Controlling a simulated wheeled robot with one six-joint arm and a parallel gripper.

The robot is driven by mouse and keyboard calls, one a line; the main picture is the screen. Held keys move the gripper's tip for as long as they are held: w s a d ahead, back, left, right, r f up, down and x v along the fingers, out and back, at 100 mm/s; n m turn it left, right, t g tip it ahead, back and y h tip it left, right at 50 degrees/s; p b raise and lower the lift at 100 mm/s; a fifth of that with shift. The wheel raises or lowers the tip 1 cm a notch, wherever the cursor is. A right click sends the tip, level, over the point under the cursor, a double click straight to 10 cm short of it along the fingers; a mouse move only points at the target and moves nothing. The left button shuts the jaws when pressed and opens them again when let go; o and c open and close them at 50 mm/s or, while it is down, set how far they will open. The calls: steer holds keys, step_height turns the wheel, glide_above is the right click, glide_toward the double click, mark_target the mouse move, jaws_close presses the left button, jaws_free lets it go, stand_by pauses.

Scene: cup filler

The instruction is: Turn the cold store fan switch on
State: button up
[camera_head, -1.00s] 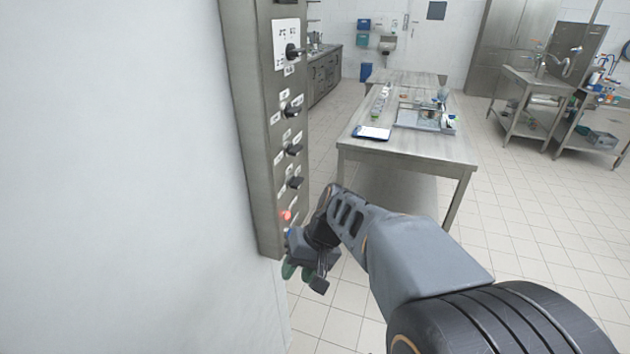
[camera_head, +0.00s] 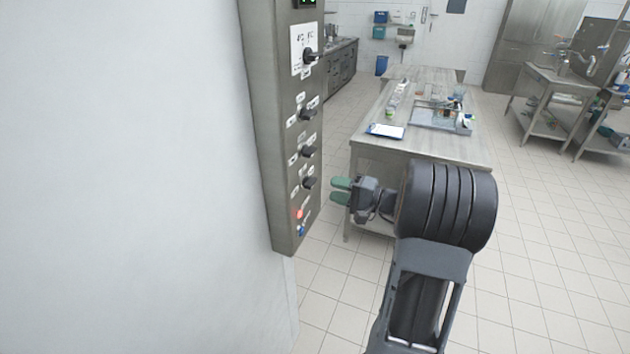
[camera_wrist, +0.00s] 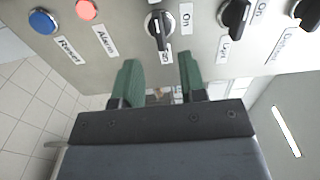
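The control panel (camera_head: 283,150) is a tall grey metal box on the white wall. Its lowest black knob (camera_head: 309,182), also in the wrist view (camera_wrist: 158,29), sits nearest the red button. The small label under this knob is too unclear to read with certainty; "On" stands to its right in the wrist view. My gripper (camera_head: 337,190) is level with this knob, to its right in the head view, fingers pointing at the panel. In the wrist view its green fingers (camera_wrist: 159,66) are apart and empty, short of the knob and roughly lined up with it.
The knob labelled Light (camera_wrist: 233,18) and another knob (camera_wrist: 306,10) are further right in the wrist view. The red Alarm button (camera_wrist: 87,10) and blue Reset button (camera_wrist: 43,21) are on the left. A steel table (camera_head: 430,145) stands behind my arm.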

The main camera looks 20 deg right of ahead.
mark_target(314, 184)
steer(key=shift+p+x, duration=0.7)
steer(key=shift+x, duration=2.8)
steer(key=shift+c, duration=0.2)
jaws_close()
